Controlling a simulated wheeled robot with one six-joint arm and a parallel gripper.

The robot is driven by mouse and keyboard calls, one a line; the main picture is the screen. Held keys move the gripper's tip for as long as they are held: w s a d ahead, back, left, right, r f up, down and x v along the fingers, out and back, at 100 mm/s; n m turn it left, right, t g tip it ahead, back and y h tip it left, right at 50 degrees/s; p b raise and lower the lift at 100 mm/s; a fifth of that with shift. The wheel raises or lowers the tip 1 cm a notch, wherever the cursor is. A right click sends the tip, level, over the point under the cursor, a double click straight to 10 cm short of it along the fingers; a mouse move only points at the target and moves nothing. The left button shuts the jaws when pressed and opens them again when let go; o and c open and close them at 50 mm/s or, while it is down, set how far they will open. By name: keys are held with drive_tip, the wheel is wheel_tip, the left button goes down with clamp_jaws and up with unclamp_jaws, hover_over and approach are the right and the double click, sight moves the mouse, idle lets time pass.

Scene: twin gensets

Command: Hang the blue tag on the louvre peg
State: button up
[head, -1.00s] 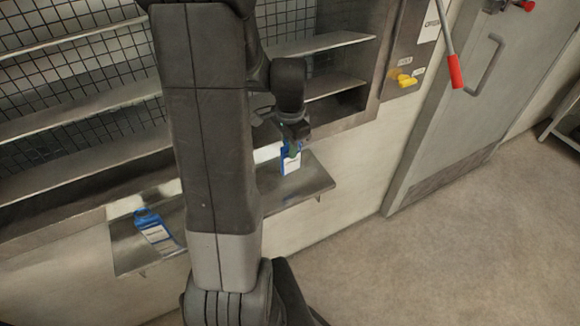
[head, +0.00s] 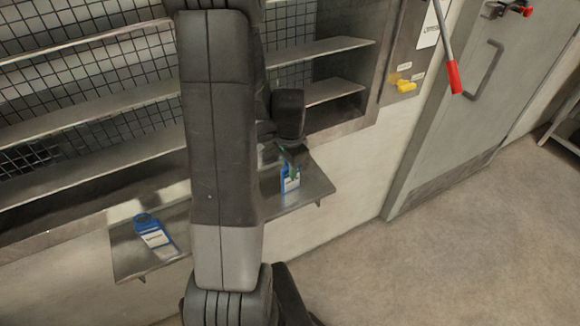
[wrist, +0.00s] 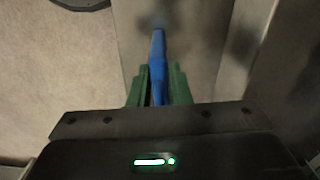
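My gripper (head: 288,168) is at the right end of a narrow metal ledge, shut on a blue tag (head: 290,181) with a white label. In the wrist view, the tag's blue edge (wrist: 157,62) stands between the green fingers of my gripper (wrist: 158,88). I cannot tell whether the held tag touches the ledge. A second blue tag (head: 155,236) with a white label lies on the ledge's left part. I cannot make out the louvre peg in either view.
The metal ledge (head: 313,186) juts from the wall below open shelves (head: 105,97). To the right are a yellow handle (head: 405,86), a red-tipped lever (head: 454,76) and a grey door (head: 455,130) with a louvred panel low down.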

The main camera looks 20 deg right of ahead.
drive_tip(key=o, duration=0.3)
drive_tip(key=shift+r, duration=0.2)
drive_tip(key=r, duration=1.3)
drive_tip(key=shift+s+a+r+b, duration=0.2)
drive_tip(key=shift+s+r+b, duration=0.05)
drive_tip(key=shift+r+b, duration=0.1)
drive_tip(key=shift+f, duration=0.15)
drive_tip(key=f, duration=1.4)
drive_tip(key=shift+w+d+p, duration=0.2)
drive_tip(key=shift+w+p, duration=0.1)
drive_tip(key=shift+p, duration=0.05)
drive_tip(key=shift+r, duration=0.25)
drive_tip(key=shift+f, duration=0.1)
